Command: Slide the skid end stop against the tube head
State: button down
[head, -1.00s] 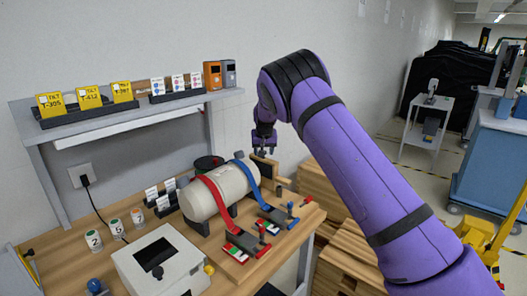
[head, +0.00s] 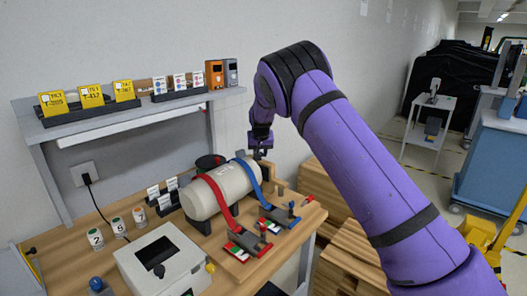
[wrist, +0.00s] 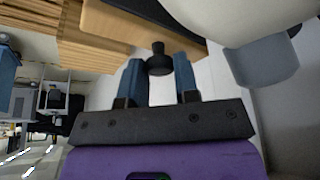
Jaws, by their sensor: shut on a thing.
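The white tube (head: 205,199) lies on its cradle on the workbench, with a red strap (head: 218,195) and a blue strap (head: 252,178) over it. The wooden skid end stop (head: 279,184) stands at the tube's right end, partly hidden; I cannot tell whether it touches the tube head. My gripper (head: 260,152) is above that end, pointing down. In the wrist view, its blue-grey fingers are shut on a black knob (wrist: 158,62) beside the wooden board (wrist: 130,25). The pale tube end (wrist: 235,15) is close by at upper right, with a grey cylinder (wrist: 262,62) below it.
A white box (head: 160,262) and numbered canisters (head: 117,225) stand at the bench's front left. A shelf (head: 140,112) with yellow cards is behind. Strap ratchets (head: 280,216) lie in front of the tube. Wooden crates (head: 345,255) stand to the right.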

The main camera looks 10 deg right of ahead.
jog(key=c, duration=0.8)
grip_release()
jog(key=shift+c, duration=0.2)
jog(key=shift+d, duration=0.1)
